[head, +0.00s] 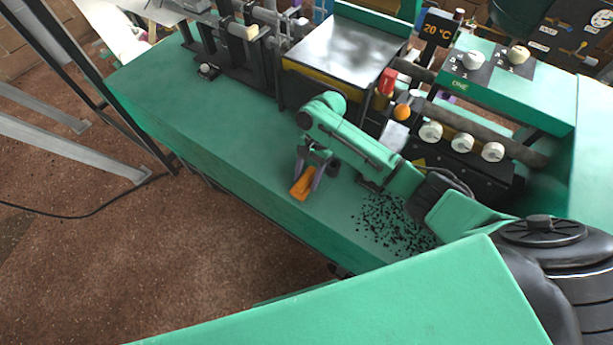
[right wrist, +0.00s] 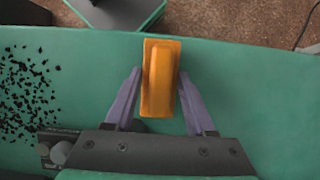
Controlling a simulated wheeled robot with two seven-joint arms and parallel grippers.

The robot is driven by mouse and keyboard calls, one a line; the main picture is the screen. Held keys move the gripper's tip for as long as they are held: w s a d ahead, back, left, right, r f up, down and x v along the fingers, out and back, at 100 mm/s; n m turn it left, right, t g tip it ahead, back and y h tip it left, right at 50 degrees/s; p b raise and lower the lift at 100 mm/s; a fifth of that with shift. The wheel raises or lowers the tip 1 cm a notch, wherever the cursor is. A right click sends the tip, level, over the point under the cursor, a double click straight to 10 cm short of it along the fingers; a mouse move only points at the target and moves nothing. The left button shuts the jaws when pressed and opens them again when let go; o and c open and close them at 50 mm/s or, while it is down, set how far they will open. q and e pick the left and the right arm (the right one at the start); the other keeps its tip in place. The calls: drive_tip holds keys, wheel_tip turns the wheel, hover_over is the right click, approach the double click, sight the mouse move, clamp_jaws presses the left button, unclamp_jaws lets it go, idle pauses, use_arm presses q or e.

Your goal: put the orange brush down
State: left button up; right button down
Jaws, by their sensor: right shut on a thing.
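The orange brush (head: 302,186) is between the fingers of my right gripper (head: 309,178), over the front part of the green bench top (head: 235,150). In the right wrist view the brush (right wrist: 160,78) lies lengthwise, with the two purple fingertips of the right gripper (right wrist: 160,76) at its long sides. The right gripper is shut on it. I cannot tell whether its underside touches the bench. My left gripper is not in view.
Black scraps (head: 390,222) are scattered on the bench right of the gripper; they also show in the right wrist view (right wrist: 28,88). A machine with white knobs (head: 462,142) and a metal-topped box (head: 342,55) stand behind. The bench left of the brush is clear.

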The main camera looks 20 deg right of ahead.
drive_tip(key=shift+c, duration=1.2)
unclamp_jaws()
drive_tip(key=v, duration=1.2)
drive_tip(key=shift+b, duration=0.35)
